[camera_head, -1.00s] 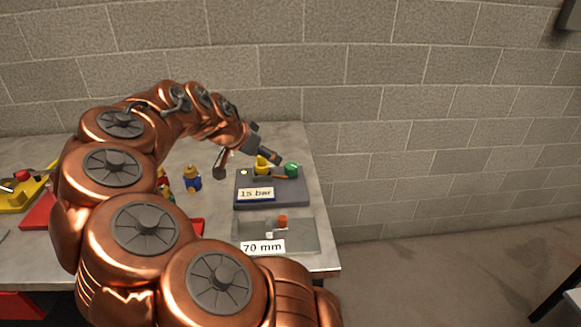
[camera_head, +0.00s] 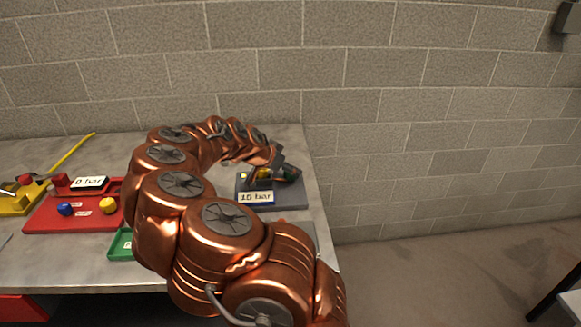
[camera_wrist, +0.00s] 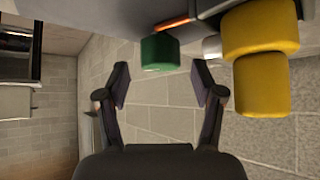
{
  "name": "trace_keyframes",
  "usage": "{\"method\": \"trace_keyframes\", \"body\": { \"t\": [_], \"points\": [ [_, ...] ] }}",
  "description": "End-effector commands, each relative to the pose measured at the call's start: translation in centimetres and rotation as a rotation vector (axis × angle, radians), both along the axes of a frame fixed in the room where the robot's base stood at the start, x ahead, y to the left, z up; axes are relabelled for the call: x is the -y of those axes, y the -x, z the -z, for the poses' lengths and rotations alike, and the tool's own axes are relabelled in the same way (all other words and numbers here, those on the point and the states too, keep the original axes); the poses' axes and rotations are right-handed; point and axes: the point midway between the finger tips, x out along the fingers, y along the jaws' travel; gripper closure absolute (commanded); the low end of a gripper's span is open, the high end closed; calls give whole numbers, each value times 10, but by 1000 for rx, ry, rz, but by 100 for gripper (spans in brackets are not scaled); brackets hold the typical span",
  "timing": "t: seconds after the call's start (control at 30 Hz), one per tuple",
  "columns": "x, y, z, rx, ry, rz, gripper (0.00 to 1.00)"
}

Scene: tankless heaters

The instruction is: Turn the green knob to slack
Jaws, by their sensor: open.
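The green knob (camera_wrist: 160,52) sticks out from the grey panel in the wrist view, with an orange strip beside its base. In the head view the green knob (camera_head: 290,174) is mostly hidden behind my gripper (camera_head: 285,172). In the wrist view my gripper (camera_wrist: 162,84) is open and empty, one finger to each side of the knob's line. The knob's end sits just beyond or level with the fingertips; I cannot tell exactly. Neither finger visibly touches it.
A large yellow knob (camera_wrist: 262,60) stands close to the right of the green one in the wrist view. The grey panel (camera_head: 290,198) bears a "15 bar" sign (camera_head: 256,197). A red panel (camera_head: 50,215) with a "0 bar" sign (camera_head: 89,182) lies left. A block wall stands behind.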

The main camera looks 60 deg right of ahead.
Motion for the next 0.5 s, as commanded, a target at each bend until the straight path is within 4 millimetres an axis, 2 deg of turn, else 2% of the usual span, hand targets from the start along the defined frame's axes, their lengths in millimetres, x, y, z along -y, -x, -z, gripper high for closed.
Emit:
{"method": "trace_keyframes", "body": {
  "t": [0.2, 0.5],
  "points": [
    [14, 2, 13, 1, -1, -1, 33],
    [17, 3, 17, 1, 0, 0, 33]
  ]
}}
